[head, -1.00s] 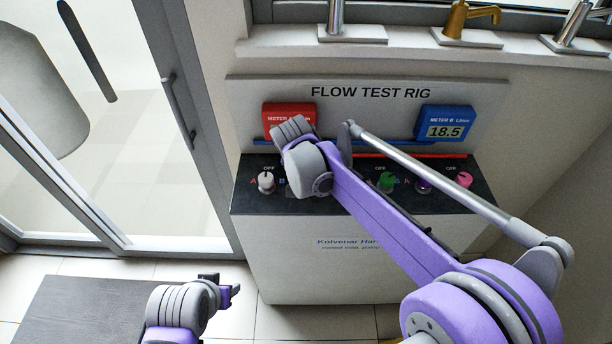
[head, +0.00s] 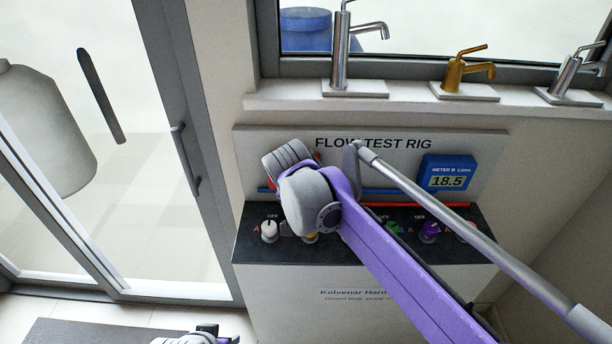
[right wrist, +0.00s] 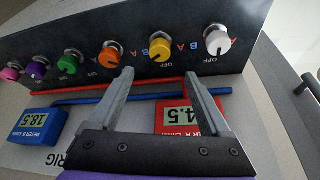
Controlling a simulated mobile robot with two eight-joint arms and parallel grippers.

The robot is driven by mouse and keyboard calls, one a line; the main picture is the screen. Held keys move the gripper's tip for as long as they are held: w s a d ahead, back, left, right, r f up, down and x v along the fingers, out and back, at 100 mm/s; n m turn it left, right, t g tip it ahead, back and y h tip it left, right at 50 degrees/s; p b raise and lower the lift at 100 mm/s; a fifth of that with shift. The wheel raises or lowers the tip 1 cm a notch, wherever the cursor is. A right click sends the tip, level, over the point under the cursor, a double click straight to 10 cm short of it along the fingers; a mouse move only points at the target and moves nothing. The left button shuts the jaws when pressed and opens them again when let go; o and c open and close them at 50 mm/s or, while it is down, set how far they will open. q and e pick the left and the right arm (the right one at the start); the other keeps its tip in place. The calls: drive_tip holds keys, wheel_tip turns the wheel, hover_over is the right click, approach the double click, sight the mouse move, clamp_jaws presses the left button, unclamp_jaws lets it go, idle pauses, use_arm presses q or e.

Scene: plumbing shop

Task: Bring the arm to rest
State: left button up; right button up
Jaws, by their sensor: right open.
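My right arm (head: 400,275) reaches across the flow test rig (head: 470,160) in the head view. Its wrist covers most of the red meter, and its gripper is hidden there. In the right wrist view my right gripper (right wrist: 160,78) is open with nothing between its fingers. The fingers stand in front of the red meter (right wrist: 172,118) and the red and blue pipes, apart from the yellow knob (right wrist: 160,48) and orange knob (right wrist: 110,55). My left gripper (head: 208,330) shows only partly at the bottom edge of the head view; its jaw opening is unclear.
The white knob (head: 269,230) and purple knob (head: 430,229) stand on the rig's dark panel. The blue meter (head: 447,175) reads 18.5. Several taps, one a brass tap (head: 462,75), stand on the sill above. A glass door (head: 100,200) is at the left.

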drive_tip(key=s+d+f+n, duration=0.2)
drive_tip(key=s+d+f, duration=0.2)
drive_tip(key=s+d, duration=0.9)
drive_tip(key=s+d+f, duration=0.3)
drive_tip(key=s+f, duration=0.1)
drive_tip(key=s, duration=0.2)
drive_tip(key=s+d+f+n+t+y, duration=0.1)
drive_tip(key=s+d+f, duration=0.2)
drive_tip(key=s+f, duration=0.1)
drive_tip(key=shift+s, duration=0.85)
